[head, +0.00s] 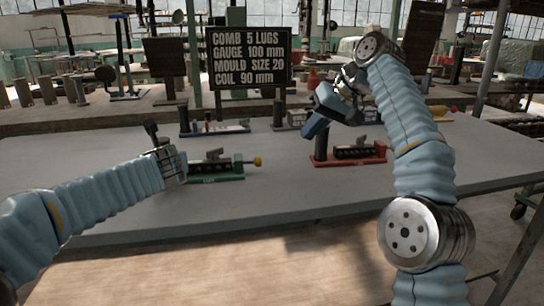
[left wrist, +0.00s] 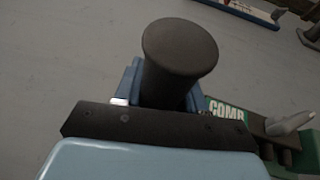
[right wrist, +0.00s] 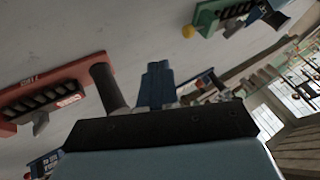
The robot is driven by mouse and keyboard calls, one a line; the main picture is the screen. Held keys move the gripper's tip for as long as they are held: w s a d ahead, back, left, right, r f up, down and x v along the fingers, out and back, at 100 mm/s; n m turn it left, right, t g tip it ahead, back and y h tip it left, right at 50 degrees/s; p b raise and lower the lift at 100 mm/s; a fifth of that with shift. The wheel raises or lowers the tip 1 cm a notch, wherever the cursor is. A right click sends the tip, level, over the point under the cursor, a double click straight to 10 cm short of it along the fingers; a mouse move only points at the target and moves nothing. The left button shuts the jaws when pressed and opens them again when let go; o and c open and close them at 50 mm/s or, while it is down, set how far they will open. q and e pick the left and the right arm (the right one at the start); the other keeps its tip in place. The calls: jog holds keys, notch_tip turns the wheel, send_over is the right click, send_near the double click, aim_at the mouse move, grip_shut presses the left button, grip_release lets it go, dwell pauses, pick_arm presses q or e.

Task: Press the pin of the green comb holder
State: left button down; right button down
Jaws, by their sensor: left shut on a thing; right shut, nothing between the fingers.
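My left gripper (left wrist: 160,85) is shut on a dark round-topped handle (left wrist: 180,50) at the holder's left end; this handle also shows in the head view (head: 150,128). In the left wrist view, the holder's green COMB label (left wrist: 227,110) and a pale rounded peg (left wrist: 290,124) are at the right. My right gripper (head: 314,126) is shut and empty, beside the red holder's dark handle (right wrist: 108,85).
The red holder (head: 350,160) lies right of the green one, with open table between them. A blue holder (head: 215,130) lies behind, left of centre. A black lettered sign (head: 250,57) stands at the back. The table's front strip is clear.

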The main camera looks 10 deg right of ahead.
aim_at(259, 159)
pick_arm(q)
jog(key=shift+f, duration=0.2)
pick_arm(e)
jog(key=x, duration=1)
jog(key=shift+s, duration=0.1)
jog(key=a, duration=0.2)
jog(key=shift+a, duration=1)
jog(key=shift+w+a, duration=0.2)
jog(key=shift+a, duration=1.2)
